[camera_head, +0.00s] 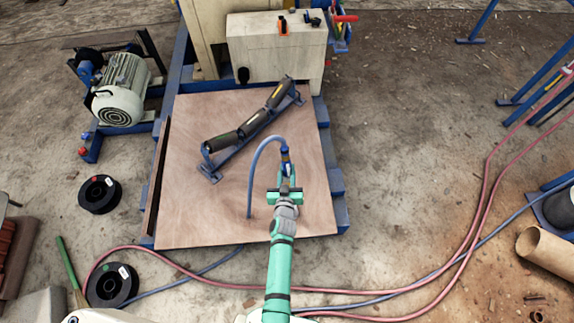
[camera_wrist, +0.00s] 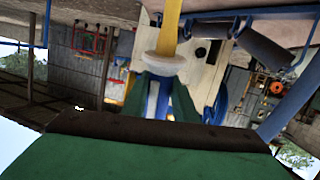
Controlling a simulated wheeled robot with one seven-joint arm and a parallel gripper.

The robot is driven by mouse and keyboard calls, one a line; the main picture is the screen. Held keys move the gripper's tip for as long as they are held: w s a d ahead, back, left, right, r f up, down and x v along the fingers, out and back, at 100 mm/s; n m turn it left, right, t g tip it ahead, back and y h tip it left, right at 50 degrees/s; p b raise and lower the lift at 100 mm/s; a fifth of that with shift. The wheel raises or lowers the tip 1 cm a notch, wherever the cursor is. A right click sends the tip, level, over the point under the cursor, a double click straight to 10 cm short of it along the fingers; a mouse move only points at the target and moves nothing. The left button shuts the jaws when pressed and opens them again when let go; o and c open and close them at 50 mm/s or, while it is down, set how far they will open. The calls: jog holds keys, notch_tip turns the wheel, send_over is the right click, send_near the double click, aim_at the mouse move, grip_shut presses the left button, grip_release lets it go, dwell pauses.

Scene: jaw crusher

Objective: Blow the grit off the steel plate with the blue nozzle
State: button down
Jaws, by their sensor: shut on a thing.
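My gripper (camera_head: 286,180) is shut on the blue nozzle (camera_head: 285,155) and holds it up over the right part of the plate. A blue hose (camera_head: 263,146) arches from the nozzle down to the left. The steel plate (camera_head: 200,225) is a broad, reddish-brown sheet below. No distinct grit can be made out on it. In the wrist view my green fingers (camera_wrist: 165,88) close around a blue body, with a pale collar (camera_wrist: 165,64) and a yellow shaft (camera_wrist: 172,28) beyond. My gripper hides some of the plate.
A roller frame (camera_head: 250,128) lies diagonally across the plate. A pale box (camera_head: 275,55) with small items on top stands at the plate's back edge. A grey motor (camera_head: 120,90) and black spools (camera_head: 99,194) are left. Red hoses (camera_head: 440,280) cross the floor right.

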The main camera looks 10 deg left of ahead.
jog(key=shift+w+a, duration=0.35)
jog(key=shift+a, duration=0.3)
jog(key=w+m+t+h, duration=0.1)
jog(key=w+f+m+t+h, duration=0.2)
jog(key=shift+w+a+f+m+h, duration=0.2)
jog(key=shift+f+m+h, duration=0.1)
jog(key=shift+m, duration=0.1)
jog(key=shift+d, duration=0.15)
